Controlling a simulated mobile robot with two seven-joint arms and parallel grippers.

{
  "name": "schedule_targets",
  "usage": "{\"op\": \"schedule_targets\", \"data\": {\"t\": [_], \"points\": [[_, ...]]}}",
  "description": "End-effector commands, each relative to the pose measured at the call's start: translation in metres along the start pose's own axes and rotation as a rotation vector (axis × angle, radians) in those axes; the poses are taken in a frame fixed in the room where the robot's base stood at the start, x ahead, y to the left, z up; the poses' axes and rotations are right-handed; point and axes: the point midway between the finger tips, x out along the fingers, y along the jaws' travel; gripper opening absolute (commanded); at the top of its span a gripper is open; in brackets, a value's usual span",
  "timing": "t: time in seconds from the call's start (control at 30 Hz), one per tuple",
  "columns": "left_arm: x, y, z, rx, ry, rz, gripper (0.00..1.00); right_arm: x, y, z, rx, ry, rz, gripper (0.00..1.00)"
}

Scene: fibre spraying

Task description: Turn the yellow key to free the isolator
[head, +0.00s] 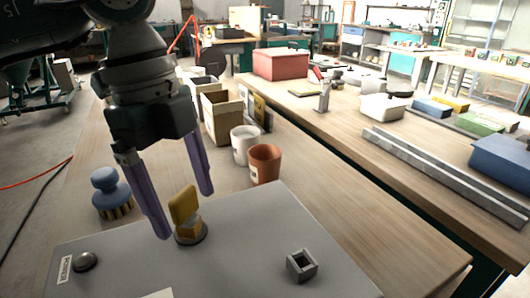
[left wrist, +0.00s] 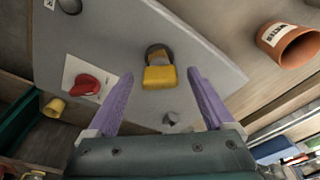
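The yellow key (head: 184,205) stands upright on a round dark base on top of the grey panel box (head: 240,255). It also shows in the left wrist view (left wrist: 159,77), centred just ahead of the fingertips. My left gripper (head: 186,214) has two purple fingers, which are spread open. They point down at the panel, one on each side of the key, with a gap to it. The fingers also show in the left wrist view (left wrist: 159,73). I cannot tell whether the tips reach down past the key's top. My right gripper is not in view.
The panel also carries a dark knob (head: 85,261) by a POWER label, a grey square socket (head: 302,265) and a red handle (left wrist: 84,84) on a white plate. A blue brush (head: 110,192), white cup (head: 244,145) and terracotta cup (head: 264,164) stand close by.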

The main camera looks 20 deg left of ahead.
Motion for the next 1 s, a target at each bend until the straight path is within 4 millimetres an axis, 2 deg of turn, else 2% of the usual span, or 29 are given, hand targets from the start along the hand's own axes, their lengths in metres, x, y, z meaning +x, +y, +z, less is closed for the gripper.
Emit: {"op": "schedule_targets", "data": {"t": [0.07, 0.73, 0.87, 1.0], "points": [[-0.0002, -0.0001, -0.0001, 0.0, 0.0, 0.0, 0.76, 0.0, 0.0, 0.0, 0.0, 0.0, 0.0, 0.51], [-0.0005, -0.0001, -0.0001, 0.0, 0.001, 0.0, 0.01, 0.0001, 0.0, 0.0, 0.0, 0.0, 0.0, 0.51], [-0.0002, -0.0003, -0.0001, 0.018, 0.001, 0.002, 0.0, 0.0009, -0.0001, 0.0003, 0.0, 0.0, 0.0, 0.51], [0.0011, -0.0012, 0.0001, 0.205, 0.0, 0.029, 0.0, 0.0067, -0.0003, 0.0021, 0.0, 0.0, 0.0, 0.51]]}}
